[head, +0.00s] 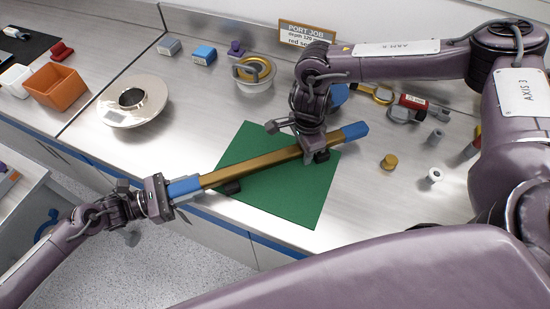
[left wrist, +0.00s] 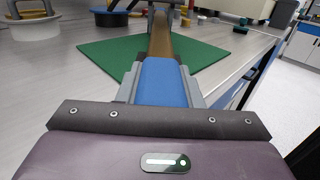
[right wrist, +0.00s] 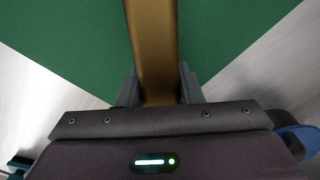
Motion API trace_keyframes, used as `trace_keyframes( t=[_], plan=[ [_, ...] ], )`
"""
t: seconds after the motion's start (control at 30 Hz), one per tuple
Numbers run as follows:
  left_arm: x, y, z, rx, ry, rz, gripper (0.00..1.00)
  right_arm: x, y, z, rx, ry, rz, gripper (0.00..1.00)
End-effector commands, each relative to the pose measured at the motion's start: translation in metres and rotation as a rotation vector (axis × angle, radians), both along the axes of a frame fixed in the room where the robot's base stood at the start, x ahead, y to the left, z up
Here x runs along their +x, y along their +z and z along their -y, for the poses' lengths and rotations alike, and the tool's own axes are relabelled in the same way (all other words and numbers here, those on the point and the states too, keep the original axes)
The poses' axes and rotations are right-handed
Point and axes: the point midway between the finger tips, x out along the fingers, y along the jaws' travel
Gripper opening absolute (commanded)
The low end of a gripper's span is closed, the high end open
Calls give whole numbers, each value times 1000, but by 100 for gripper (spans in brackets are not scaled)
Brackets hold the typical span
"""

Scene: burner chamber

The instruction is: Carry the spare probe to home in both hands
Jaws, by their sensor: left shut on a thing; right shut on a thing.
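The spare probe appears to be the long gold-brown bar with blue ends (head: 250,164), lying diagonally across the green mat (head: 300,202). My left gripper (head: 172,192) is shut on its left blue end, which also shows between the fingers in the left wrist view (left wrist: 163,82). My right gripper (head: 312,150) is shut on the gold part near the right blue end; the right wrist view shows that gold part (right wrist: 152,45) between the fingers. No place marked home is readable.
A brass knob (head: 389,162) and white piece (head: 434,176) stand right. The bench's front edge is close.

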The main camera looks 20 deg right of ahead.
Motion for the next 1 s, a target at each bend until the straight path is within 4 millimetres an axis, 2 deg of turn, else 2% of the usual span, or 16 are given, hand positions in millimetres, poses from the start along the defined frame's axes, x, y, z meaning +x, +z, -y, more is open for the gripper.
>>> trace_keyframes(
  t=[0.37,1.0],
  plan=[
    [1,13,0,-3,0,3,0,1,12,0,0,-1,3,0],
    [1,82,0,-2,0,2,0,1,82,0,0,-2,3,0]
  ],
)
